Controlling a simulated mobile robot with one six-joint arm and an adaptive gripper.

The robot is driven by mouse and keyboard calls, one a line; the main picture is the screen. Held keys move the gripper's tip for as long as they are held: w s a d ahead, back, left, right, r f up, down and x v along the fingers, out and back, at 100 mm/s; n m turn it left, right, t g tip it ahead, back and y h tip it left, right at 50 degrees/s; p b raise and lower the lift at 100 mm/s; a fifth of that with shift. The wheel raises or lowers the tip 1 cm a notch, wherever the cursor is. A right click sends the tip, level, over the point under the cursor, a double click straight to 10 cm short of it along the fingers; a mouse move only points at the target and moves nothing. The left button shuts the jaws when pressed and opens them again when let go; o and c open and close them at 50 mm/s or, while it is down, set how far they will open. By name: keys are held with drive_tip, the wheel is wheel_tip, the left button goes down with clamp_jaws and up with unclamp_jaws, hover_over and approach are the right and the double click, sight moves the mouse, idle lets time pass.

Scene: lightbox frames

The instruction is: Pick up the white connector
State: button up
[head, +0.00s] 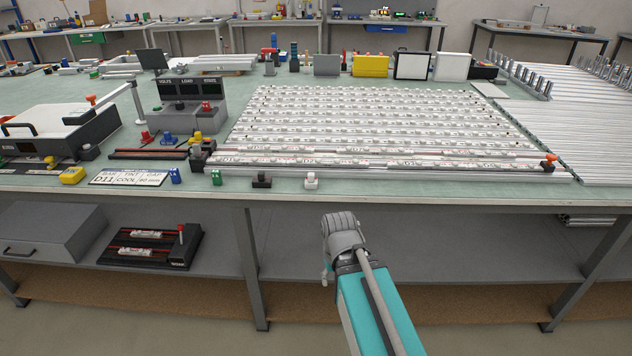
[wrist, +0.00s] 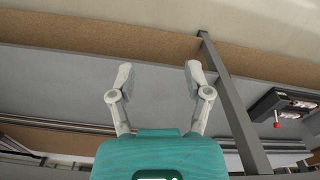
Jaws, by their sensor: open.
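A small white connector (head: 311,181) stands on the green bench top (head: 400,196) near its front edge, just in front of the long board of white strips. My gripper (head: 341,222) is below and slightly right of it in the head view, in front of the bench and apart from the connector. In the wrist view my gripper (wrist: 158,75) has its two fingers spread, with nothing between them. The wrist view faces the lower shelf and a bench leg, and the white connector does not show there.
A black connector (head: 261,180) and a green one (head: 216,177) stand left of the white one. The strip board (head: 370,168) lies close behind. A bench leg (head: 249,265) and lower shelf (head: 450,262) are under the top. Bare bench top lies right of the white connector.

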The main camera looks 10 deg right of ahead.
drive_tip(key=shift+o, duration=1.3)
drive_tip(key=shift+r, duration=0.1)
wheel_tip(320, 180, up, 28)
drive_tip(key=m+p, duration=2.1)
drive_tip(key=p, duration=0.7)
hover_over(311, 173)
drive_tip(key=shift+f, duration=0.25)
wheel_tip(311, 173, down, 8)
drive_tip(key=b, duration=0.8)
drive_tip(key=shift+f+b, duration=0.25)
drive_tip(key=shift+b, duration=0.1)
